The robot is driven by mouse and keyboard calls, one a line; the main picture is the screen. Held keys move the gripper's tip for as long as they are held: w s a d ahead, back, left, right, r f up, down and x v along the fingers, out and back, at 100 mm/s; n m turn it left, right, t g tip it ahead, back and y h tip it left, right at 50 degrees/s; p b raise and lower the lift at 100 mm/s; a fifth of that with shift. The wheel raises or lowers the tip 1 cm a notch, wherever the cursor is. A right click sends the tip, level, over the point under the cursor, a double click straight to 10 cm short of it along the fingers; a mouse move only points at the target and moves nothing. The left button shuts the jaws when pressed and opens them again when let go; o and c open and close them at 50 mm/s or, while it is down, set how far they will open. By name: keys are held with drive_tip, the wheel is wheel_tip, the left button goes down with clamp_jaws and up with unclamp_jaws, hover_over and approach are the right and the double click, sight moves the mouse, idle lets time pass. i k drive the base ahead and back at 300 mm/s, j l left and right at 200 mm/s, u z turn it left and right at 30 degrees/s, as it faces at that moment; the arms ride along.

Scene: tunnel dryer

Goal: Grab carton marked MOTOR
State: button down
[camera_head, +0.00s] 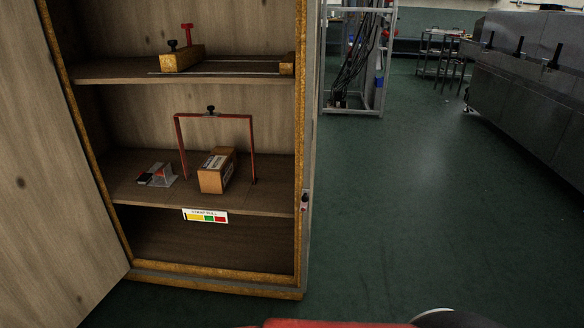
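A small brown carton (229,173) stands on the lower-middle shelf of an open wooden cabinet. It has a white label on its front and top, but the print is too small to read, so I cannot tell whether it says MOTOR. A thin red frame (214,115) with a black knob on top rises around the carton like an arch. The carton stands between its legs, nearer the right one. My gripper is not in view.
Small grey, black and red items (157,175) sit left of the carton. The cabinet door (50,150) stands open at left. A wooden block (182,59) lies on the upper shelf. Open green floor (420,200) extends right, with a cable rack (379,60) and metal machine (530,75) behind.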

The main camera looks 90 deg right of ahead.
sight(214, 174)
drive_tip(key=z, duration=2.6)
drive_tip(key=i+l+u, duration=0.65)
drive_tip(key=l, duration=0.2)
drive_tip(key=l+u, duration=0.2)
drive_tip(key=i+l, duration=0.3)
drive_tip(key=l, duration=0.25)
